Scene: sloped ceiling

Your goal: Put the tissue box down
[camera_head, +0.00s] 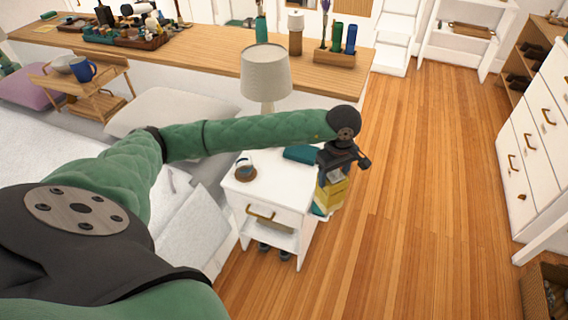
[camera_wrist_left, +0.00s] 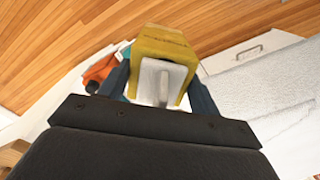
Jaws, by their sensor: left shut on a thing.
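My left gripper (camera_head: 333,172) reaches out past the right side of the white nightstand (camera_head: 262,197). It is shut on a yellow tissue box (camera_head: 329,196), which hangs at the nightstand's right edge. I cannot tell whether the box touches the nightstand. In the left wrist view the tissue box (camera_wrist_left: 165,45) sits between the two fingers (camera_wrist_left: 162,88), with a white tissue (camera_wrist_left: 160,80) showing at its opening. My right gripper is not in view.
The nightstand top holds a lamp (camera_head: 265,75), a small cup on a brown coaster (camera_head: 246,173) and a teal book (camera_head: 300,154). A bed (camera_head: 190,235) is at left. A long wooden counter (camera_head: 210,55) stands behind. Wood floor (camera_head: 430,180) is clear at right, before a white dresser (camera_head: 530,140).

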